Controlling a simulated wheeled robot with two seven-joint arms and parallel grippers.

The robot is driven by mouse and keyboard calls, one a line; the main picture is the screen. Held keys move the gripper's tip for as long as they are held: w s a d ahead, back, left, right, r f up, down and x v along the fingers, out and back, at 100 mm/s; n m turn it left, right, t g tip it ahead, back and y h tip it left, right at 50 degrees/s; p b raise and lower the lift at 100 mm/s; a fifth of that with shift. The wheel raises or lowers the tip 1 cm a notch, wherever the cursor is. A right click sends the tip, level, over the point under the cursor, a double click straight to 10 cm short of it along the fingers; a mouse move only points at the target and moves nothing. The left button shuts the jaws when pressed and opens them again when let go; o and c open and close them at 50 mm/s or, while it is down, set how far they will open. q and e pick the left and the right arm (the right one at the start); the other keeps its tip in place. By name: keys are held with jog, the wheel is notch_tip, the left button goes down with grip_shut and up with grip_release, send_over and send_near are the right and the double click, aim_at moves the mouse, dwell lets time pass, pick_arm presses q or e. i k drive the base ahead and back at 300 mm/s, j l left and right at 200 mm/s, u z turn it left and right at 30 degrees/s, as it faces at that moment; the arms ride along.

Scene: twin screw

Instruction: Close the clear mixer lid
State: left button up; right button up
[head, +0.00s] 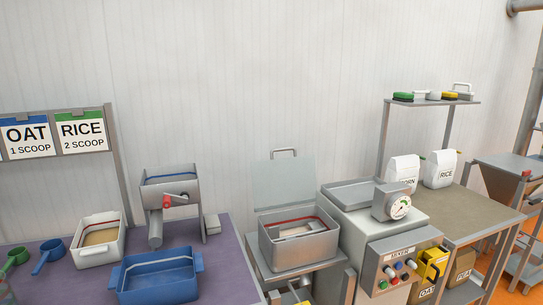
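The clear mixer lid (285,183) stands open and nearly upright behind the mixer's bowl, with a grey handle (285,152) along its top edge. The open metal mixer bowl (298,250) sits in front of it, with a red line around the inside. A pale paddle or contents show inside the bowl. The mixer body (378,225) is to the right, with a round gauge and a panel of knobs labelled MIXER. Neither of my grippers shows in the head view.
A purple table (222,267) at left holds a white bin (99,240), a blue tub (158,278), scoops and a metal machine with a red knob (168,201). Rice and corn bags stand on the right bench (465,212). The wall behind the lid is bare.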

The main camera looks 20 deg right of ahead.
aim_at(294, 202)
jog(key=u, duration=0.2)
jog(key=i+l+u, duration=0.1)
jog(key=l+u, duration=0.2)
jog(key=i+l+u, duration=0.1)
jog(key=l+u, duration=0.55)
jog(key=i+l, duration=0.05)
